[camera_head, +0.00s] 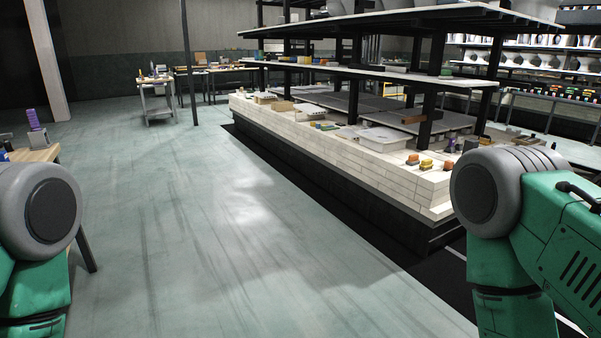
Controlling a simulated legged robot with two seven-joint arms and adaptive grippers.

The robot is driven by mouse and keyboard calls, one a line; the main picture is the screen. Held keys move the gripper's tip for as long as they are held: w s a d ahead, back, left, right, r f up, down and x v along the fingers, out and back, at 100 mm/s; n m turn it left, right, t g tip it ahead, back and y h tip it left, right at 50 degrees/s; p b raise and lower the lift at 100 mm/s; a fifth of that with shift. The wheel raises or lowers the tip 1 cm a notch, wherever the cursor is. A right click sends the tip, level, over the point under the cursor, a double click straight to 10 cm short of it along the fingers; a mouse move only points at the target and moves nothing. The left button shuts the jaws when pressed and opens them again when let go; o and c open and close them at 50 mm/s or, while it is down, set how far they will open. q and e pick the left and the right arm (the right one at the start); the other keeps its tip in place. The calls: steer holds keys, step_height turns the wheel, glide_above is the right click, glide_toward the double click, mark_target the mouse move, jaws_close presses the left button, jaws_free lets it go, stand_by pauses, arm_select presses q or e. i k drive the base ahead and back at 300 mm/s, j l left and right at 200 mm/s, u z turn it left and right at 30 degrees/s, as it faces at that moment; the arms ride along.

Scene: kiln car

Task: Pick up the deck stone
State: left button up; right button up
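The kiln car (332,158) stands to the right of centre, a long pale brick deck on a dark base with dark posts and shelves above. Several small things lie on its deck, among them orange and yellow pieces (426,164) near the front corner and a white tray (381,139). Which of them is the deck stone I cannot tell at this distance. Parts of my two green and grey arms show at the lower left and lower right. Neither of my grippers is in view.
A wooden table (38,154) stands at the left edge. Benches (157,97) with small items stand at the back, near a thin dark post (188,62). The green floor (220,230) between the table and the kiln car is clear. A railing (548,108) runs at the right.

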mark_target(412, 160)
steer(key=i+l+z, duration=0.25)
steer(key=i, duration=0.55)
steer(key=i+j+z, duration=0.2)
steer(key=i, duration=0.6)
steer(key=i+z, duration=0.25)
steer(key=i, duration=0.6)
steer(key=i+z, duration=0.5)
steer(key=i+j+z, duration=0.45)
steer(key=i, duration=0.2)
steer(key=i+j+z, duration=0.95)
steer(key=j, duration=0.15)
